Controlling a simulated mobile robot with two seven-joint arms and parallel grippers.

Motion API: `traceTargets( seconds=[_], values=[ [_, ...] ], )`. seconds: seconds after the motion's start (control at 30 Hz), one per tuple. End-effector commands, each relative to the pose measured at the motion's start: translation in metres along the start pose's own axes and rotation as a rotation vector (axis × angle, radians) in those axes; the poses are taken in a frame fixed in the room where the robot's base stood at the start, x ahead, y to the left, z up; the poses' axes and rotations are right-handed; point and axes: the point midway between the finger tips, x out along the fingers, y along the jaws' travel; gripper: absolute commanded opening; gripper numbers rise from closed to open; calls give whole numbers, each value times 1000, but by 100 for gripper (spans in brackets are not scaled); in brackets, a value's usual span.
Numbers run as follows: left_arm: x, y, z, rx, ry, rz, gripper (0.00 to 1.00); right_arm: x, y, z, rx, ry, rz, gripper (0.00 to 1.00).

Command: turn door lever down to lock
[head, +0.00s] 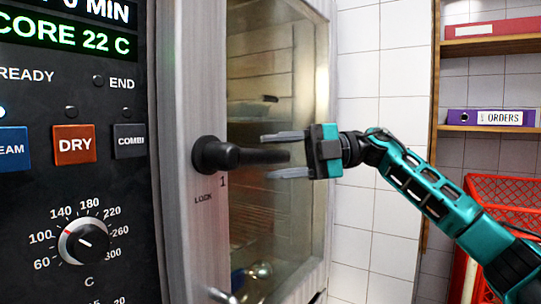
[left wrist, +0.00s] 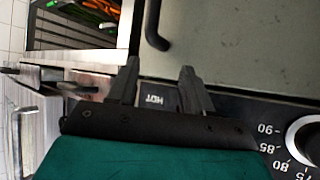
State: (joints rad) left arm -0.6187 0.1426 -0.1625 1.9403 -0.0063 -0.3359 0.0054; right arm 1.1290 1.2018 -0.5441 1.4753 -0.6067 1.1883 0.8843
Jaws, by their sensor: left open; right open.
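The black door lever (head: 245,156) sticks out level to the right from its round pivot on the oven door's metal frame (head: 185,230). A "LOCK" mark with a short line is printed just below the pivot. My right gripper (head: 268,157) is open, with one finger above the lever's free end and the other below it. Gaps show between the lever and both fingers, so I see no grip on it. My left gripper (left wrist: 159,68) shows only in the left wrist view, open and empty, by a black panel marked "HOT".
The control panel (head: 75,200) with buttons and a temperature dial (head: 84,242) is left of the door. A shelf with a purple "ORDERS" binder (head: 492,118) and red crates (head: 505,200) stand at the right. White tiled wall lies between.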

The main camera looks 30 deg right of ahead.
Motion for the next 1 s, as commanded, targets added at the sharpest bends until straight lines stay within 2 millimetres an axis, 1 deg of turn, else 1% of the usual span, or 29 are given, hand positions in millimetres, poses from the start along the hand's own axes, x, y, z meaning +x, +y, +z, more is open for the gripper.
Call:
traceTargets(
  seconds=[0.03, 0.1, 0.2, 0.47, 1.0],
  values=[
    [-1, 0, 0, 0, -2, 1, 50, 6, 1, 0, 0, 2, 0, 53],
    [-2, 0, 1, 0, -4, 1, 50, 11, 0, 0, -1, 1, 0, 53],
    [-3, 1, 2, -1, -7, 2, 50, 15, 0, 0, -1, 0, 0, 53],
    [-3, 1, 3, -1, -9, 2, 50, 15, 0, 0, -1, 0, 0, 53],
    [-3, 1, 3, -1, -9, 2, 50, 15, 0, 0, -1, -1, 0, 2]
  ],
)
